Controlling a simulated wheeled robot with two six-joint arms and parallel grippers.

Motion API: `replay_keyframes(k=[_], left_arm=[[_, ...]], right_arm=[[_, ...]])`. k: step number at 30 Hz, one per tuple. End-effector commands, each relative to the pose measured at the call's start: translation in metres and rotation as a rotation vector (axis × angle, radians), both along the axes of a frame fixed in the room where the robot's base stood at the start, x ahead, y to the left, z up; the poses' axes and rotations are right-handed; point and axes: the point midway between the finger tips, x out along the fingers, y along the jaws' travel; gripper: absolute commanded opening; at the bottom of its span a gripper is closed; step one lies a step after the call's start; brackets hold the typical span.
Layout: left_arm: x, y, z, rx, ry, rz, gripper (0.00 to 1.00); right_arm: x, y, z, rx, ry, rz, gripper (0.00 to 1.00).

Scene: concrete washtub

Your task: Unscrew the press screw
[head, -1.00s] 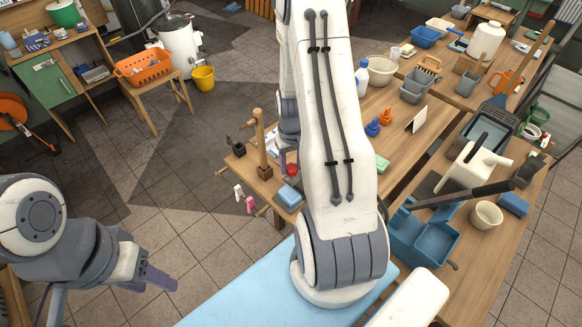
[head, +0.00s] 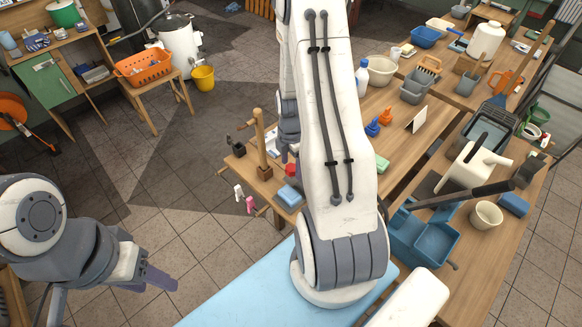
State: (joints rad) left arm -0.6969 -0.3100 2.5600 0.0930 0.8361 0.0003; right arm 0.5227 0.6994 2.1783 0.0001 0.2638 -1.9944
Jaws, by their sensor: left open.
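My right arm rises through the middle of the head view and bends down behind itself to the wooden table's left end. My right gripper (head: 282,152) is partly hidden behind this arm, and whether its jaws are closed does not show. A small red part (head: 291,170) is just below it; I cannot tell whether they touch. A wooden upright post on a block (head: 262,150) stands beside the gripper, to its left. I cannot clearly make out the press screw. My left gripper (head: 160,281) is open and empty at the lower left, over the floor, far from the table.
A blue sponge-like block (head: 289,196) lies at the table's near corner. White and pink clips (head: 249,205) hang at its edge. Blue and orange stamps (head: 378,124) and a pale bowl (head: 382,70) stand behind my arm. A blue tub (head: 425,240) is at right.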

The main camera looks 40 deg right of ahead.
Motion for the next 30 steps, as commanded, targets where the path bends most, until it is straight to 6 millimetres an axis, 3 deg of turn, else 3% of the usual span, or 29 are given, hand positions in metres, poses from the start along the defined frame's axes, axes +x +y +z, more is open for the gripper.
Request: replay_keyframes(k=[11,30], left_arm=[[0.000,0.000,0.004,0.000,0.000,0.000,0.50],[0.000,0.000,0.057,0.000,0.000,0.000,0.50]], right_arm=[[0.000,0.000,0.004,0.000,0.000,-0.003,0.76],[0.000,0.000,0.067,0.000,0.000,-0.004,0.76]])
